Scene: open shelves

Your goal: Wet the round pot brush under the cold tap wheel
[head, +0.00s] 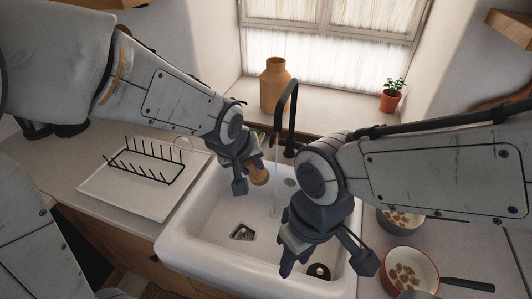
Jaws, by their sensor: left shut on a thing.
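The round pot brush (259,175), tan and wooden-looking, is held over the white sink (205,232). My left gripper (246,178) is shut on it, and its fingers partly hide it. The black arched tap (293,100) stands behind the sink. A thin stream of water (275,190) falls from it just right of the brush; I cannot tell whether they touch. The tap's wheels are small and partly hidden by my arms, so I cannot tell the cold one. My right gripper (325,264) is open and empty over the sink's front right.
A white tray with a black rack (150,163) lies left of the sink. A grey pan (391,220) and a red-rimmed pan (408,252), both with food bits, are at the right. A tan vase (274,85) and a potted plant (391,100) stand on the sill.

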